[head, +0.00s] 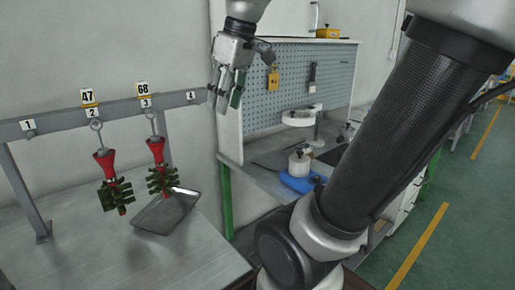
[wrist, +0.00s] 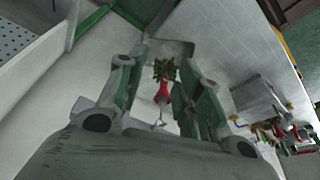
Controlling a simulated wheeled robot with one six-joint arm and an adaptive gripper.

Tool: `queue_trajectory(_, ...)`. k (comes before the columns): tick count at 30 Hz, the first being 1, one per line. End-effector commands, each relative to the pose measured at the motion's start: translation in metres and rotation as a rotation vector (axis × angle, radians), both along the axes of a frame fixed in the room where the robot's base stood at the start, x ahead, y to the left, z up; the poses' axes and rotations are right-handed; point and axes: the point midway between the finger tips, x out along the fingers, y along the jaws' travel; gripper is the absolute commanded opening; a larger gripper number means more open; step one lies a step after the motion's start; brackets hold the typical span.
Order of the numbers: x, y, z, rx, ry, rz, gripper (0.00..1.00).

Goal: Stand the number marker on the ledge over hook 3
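The number marker 68 (head: 143,88) stands upright on the ledge of the grey rail (head: 62,120), directly over label 3 (head: 146,103). Below it, hook 3 (head: 151,115) carries a red-and-green wax tree (head: 158,168). My gripper (head: 225,100) is in the air to the right of the marker, near the rail's right end, apart from the marker and pointing down. In the wrist view its fingers (wrist: 162,100) are spread with nothing between them; a red-and-green tree (wrist: 164,88) shows beyond the gap.
Marker 47 (head: 88,96) stands over label 2, with another tree (head: 112,182) hanging below. Positions 1 and 4 hold no tree. A metal tray (head: 170,212) lies on the table (head: 75,255). A pegboard (head: 300,80) and workbench stand right of my gripper.

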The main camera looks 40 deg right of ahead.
Motion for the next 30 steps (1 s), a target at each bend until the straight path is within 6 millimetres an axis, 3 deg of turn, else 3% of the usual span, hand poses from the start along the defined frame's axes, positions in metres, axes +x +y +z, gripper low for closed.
queue_trajectory(1,-0.022,-0.006,-0.02,-0.001,-0.011,-0.074,0.35)
queue_trajectory(3,-0.044,-0.013,-0.047,0.002,-0.028,-0.175,0.35)
queue_trajectory(9,-0.081,-0.025,-0.097,0.015,-0.062,-0.344,0.35)
queue_trajectory(13,-0.086,-0.027,-0.105,0.018,-0.069,-0.374,0.35)
queue_trajectory(30,-0.086,-0.026,-0.105,0.019,-0.066,-0.372,0.35)
